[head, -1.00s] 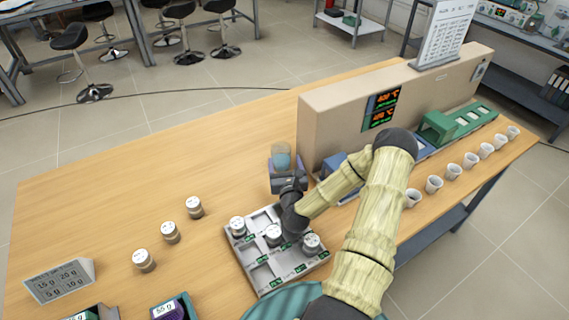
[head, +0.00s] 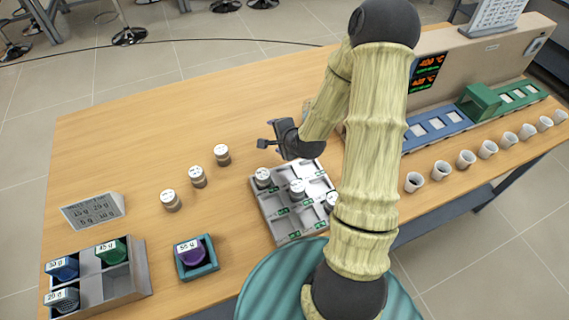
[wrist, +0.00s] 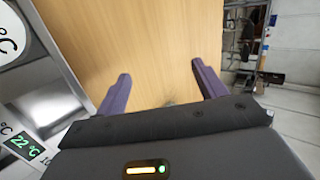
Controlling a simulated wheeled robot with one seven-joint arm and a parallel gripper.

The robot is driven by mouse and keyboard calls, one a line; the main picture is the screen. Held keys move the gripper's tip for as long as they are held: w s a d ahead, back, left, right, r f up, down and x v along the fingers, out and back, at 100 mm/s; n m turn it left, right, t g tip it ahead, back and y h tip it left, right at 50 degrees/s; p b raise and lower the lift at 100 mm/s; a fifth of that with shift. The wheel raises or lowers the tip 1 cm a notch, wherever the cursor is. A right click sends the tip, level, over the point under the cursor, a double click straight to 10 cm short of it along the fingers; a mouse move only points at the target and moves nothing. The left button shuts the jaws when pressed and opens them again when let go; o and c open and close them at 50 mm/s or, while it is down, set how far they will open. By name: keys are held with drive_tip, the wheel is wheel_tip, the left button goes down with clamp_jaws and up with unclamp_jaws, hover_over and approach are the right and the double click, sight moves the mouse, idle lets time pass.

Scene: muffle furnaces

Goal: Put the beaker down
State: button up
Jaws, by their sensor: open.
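My gripper (head: 268,140) is over the wooden table, just behind the grey compartment tray. In the wrist view its two purple fingers (wrist: 161,75) are spread, with only bare wood between them. I cannot make out a clear beaker in either current view. My arm hides the part of the table at the left end of the furnace in the head view. A purple container marked 55 g (head: 189,251) stands in a small teal tray (head: 212,268) at the front left.
The grey compartment tray (head: 285,238) holds several lidded jars. More jars (head: 198,177) stand left of it. A grey rack (head: 141,279), a sign (head: 93,211), the furnace (head: 480,57) and a row of white cups (head: 466,160) surround the work area. The back-left tabletop is clear.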

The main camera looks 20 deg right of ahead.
drive_tip(key=s+a+r+n+g+h, duration=0.1)
drive_tip(key=s+a+r+n+g, duration=0.1)
drive_tip(key=s+r+n, duration=0.4)
drive_tip(key=s+a+r+n+g, duration=0.2)
drive_tip(key=s+r+n+g, duration=0.3)
drive_tip(key=s+n, duration=0.5)
drive_tip(key=s, duration=0.2)
drive_tip(key=shift+s+a+r+n+h, duration=0.3)
drive_tip(key=shift+s+r+n+h, duration=0.05)
drive_tip(key=shift+r+n+h, duration=0.05)
drive_tip(key=p+v, duration=0.2)
drive_tip(key=w+p+v, duration=0.1)
drive_tip(key=p+v, duration=0.1)
drive_tip(key=shift+r, duration=0.35)
